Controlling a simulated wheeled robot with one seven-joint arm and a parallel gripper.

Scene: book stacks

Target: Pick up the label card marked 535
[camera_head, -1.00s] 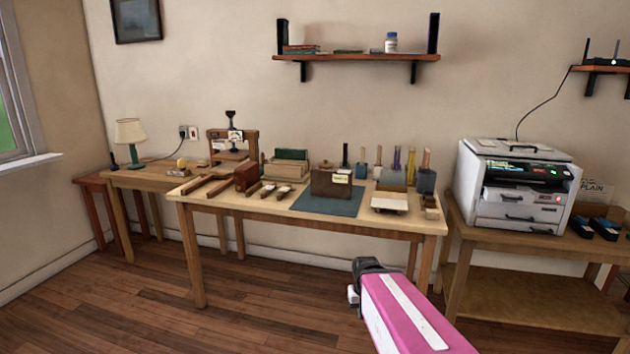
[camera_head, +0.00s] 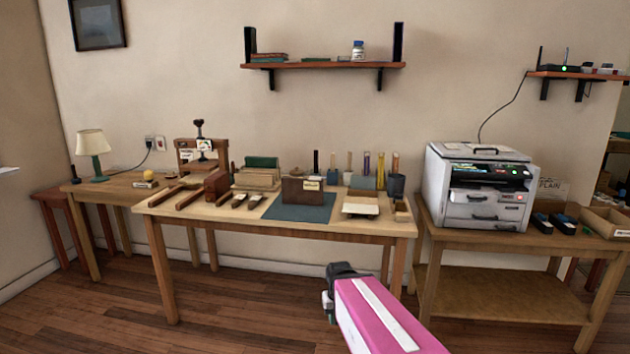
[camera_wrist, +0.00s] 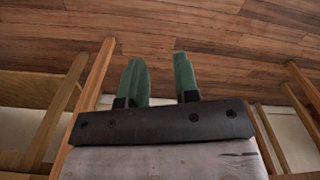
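No card can be read as 535 at this size. Another small card (camera_head: 204,145) is on the wooden press (camera_head: 187,143) at the table's back left. My gripper (camera_wrist: 160,78) shows in the wrist view with two green fingers apart, nothing between them, above the wood floor. In the head view my pink arm is low in front of the table, well away from the cards.
The middle table (camera_head: 240,222) holds wooden tools, a box and several upright bottles and tools along its back. A white printer (camera_head: 478,190) stands on a side table (camera_head: 497,290) at right. A lamp (camera_head: 92,147) is at left. The floor in front (camera_head: 230,310) is clear.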

